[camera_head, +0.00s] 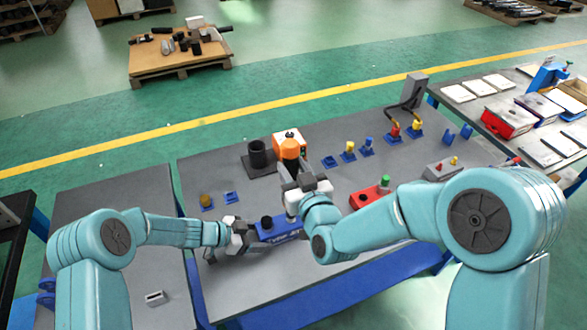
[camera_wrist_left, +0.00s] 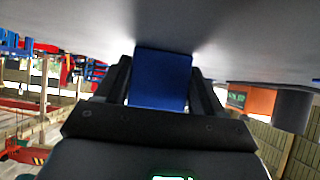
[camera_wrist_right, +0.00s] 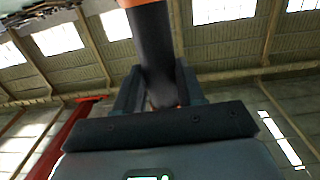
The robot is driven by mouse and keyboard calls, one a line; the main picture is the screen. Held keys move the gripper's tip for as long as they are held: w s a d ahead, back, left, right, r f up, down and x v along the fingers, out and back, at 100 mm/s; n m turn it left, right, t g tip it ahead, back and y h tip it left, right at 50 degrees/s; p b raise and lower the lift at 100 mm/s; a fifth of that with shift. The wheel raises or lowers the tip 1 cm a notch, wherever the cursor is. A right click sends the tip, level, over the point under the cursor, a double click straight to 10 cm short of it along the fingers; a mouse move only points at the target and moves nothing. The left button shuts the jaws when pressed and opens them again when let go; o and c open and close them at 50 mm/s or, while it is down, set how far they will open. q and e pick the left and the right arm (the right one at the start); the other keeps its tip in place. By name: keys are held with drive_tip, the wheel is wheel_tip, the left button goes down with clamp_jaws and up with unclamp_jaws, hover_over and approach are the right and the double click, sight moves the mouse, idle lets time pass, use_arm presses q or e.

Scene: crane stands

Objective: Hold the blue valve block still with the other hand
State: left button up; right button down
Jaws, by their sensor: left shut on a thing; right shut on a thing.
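The blue valve block (camera_head: 280,234), with lettering on its front face, lies near the front of the grey table. My left gripper (camera_head: 242,236) is shut on its left end; in the left wrist view the blue valve block (camera_wrist_left: 160,80) sits between the two fingers. My right gripper (camera_head: 293,182) is above the block, shut on an upright orange and black tool (camera_head: 290,149). In the right wrist view the tool's dark shaft (camera_wrist_right: 157,50) is between the fingers. The tool's lower end is close to the block; whether it touches is hidden.
A black cup (camera_head: 257,154) and an orange box stand behind. Blue holders with yellow and red parts (camera_head: 349,149) are at the back right. A red box with a green knob (camera_head: 370,194) is right of the grippers. The table's left front is mostly clear.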

sight(294, 160)
drive_tip(key=shift+f, duration=1)
idle(3.7)
drive_tip(key=shift+r, duration=2.65)
use_arm(q)
drive_tip(key=o, duration=1.3)
use_arm(e)
drive_tip(key=shift+w, duration=0.1)
use_arm(q)
drive_tip(key=shift+o, duration=0.2)
drive_tip(key=shift+a, duration=0.1)
